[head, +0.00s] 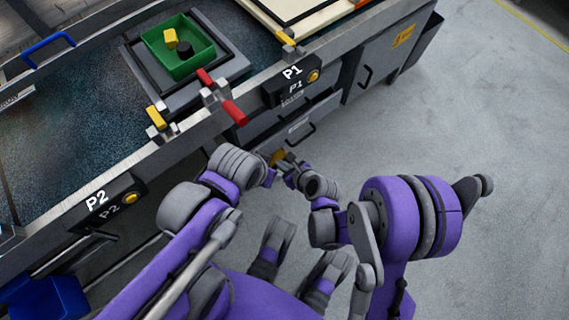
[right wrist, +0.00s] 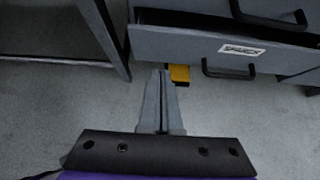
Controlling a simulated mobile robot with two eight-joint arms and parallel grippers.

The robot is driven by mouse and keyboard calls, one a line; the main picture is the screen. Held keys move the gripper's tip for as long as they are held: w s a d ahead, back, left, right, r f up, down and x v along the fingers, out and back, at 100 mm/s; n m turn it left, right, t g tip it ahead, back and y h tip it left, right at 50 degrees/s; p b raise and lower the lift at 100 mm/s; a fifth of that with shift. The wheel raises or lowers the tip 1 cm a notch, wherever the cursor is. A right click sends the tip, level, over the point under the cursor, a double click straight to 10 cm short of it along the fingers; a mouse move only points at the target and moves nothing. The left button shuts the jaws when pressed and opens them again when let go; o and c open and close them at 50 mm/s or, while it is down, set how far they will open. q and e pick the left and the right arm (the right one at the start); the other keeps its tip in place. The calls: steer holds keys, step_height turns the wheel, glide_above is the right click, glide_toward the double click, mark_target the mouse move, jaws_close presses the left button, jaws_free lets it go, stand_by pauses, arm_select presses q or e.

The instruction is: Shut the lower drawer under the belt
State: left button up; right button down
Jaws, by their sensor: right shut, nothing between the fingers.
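The lower drawer (head: 292,130), with a white label, is under the belt below the P1 plate. In the right wrist view its grey front (right wrist: 175,45) stands out from the cabinet, with a dark gap above it. Its dark handle (right wrist: 230,73) hangs below the label. My right gripper (head: 281,161) is shut and empty. In the right wrist view its fingertips (right wrist: 161,72) are just below the front's lower edge, left of the handle; I cannot tell if they touch. My left arm's end (head: 266,178) is close beside the right gripper; its fingers are not clear.
A yellow piece (right wrist: 180,73) shows under the drawer near my right fingertips. Another handle (right wrist: 268,16) is above. A cabinet leg (right wrist: 105,35) is at left. The belt carries a green tray (head: 190,65). The floor (head: 460,120) at right is clear.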

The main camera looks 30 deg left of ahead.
mark_target(262, 149)
steer(key=a+f, duration=0.1)
steer(key=a, duration=0.1)
steer(key=w+a+f, duration=0.1)
steer(key=a, duration=0.1)
steer(key=w+a+f+b, duration=0.1)
steer(key=a, duration=0.1)
steer(key=shift+w+a+f, duration=0.1)
steer(key=shift+w+f, duration=0.1)
steer(key=shift+w, duration=0.05)
steer(key=shift+w+a, duration=0.25)
steer(key=shift+a, duration=0.25)
arm_select(q)
steer(key=shift+w+f, duration=0.1)
steer(key=shift+f, duration=0.75)
